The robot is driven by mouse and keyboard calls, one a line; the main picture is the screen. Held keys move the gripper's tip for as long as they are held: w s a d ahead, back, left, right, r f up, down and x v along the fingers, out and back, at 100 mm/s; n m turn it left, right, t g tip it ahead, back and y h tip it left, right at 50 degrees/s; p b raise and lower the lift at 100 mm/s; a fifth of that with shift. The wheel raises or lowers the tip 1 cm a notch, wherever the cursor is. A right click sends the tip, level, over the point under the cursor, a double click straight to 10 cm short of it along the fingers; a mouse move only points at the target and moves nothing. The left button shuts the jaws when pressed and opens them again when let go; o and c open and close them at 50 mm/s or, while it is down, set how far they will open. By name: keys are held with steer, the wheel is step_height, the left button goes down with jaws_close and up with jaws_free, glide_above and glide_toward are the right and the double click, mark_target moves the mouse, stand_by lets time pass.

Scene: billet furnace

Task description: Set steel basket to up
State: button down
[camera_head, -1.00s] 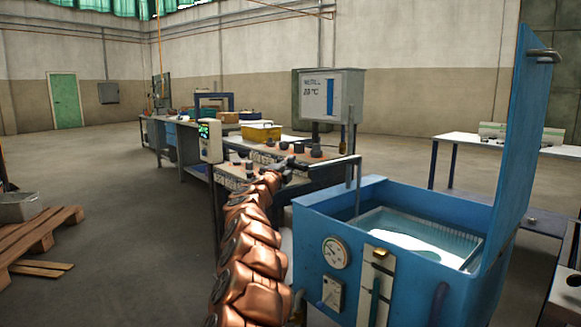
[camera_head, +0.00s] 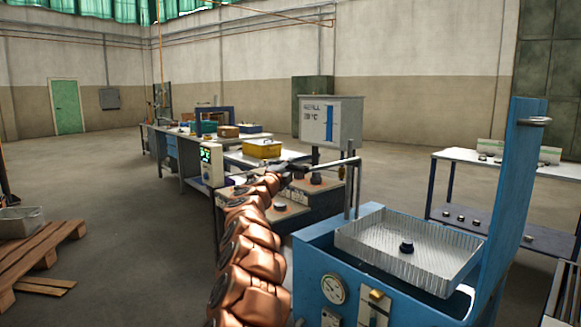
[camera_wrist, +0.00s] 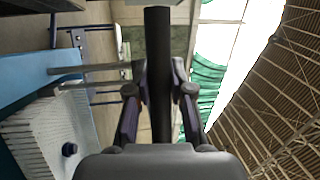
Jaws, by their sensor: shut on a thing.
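The steel basket (camera_head: 395,262) is a shallow ribbed metal tray. It is raised to about the rim of the blue tank (camera_head: 315,262), with a dark round piece (camera_head: 406,246) on it. A handle bar (camera_head: 335,163) runs from its upright posts toward my arm. My gripper (camera_head: 292,169) is shut on this bar, left of the posts. In the wrist view, the dark bar (camera_wrist: 160,50) stands between the fingers of my gripper (camera_wrist: 160,92). The basket also shows at the lower left there (camera_wrist: 38,138). The inside of the tank is mostly hidden by the basket.
The tank's blue lid (camera_head: 510,180) stands open at the right. A display box (camera_head: 331,121) is behind the tank. A workbench with a yellow bin (camera_head: 262,148) runs back left. A pallet (camera_head: 38,248) lies at far left, with open floor between.

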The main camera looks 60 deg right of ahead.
steer(key=shift+a+r, duration=0.1)
steer(key=shift+r, duration=0.4)
steer(key=c, duration=1.1)
jaws_free()
steer(key=shift+o, duration=0.4)
steer(key=shift+f, duration=0.2)
steer(key=shift+a+f, duration=0.1)
steer(key=shift+v, duration=2)
steer(key=v, duration=0.7)
steer(key=shift+a, duration=0.3)
steer(key=shift+s, duration=0.15)
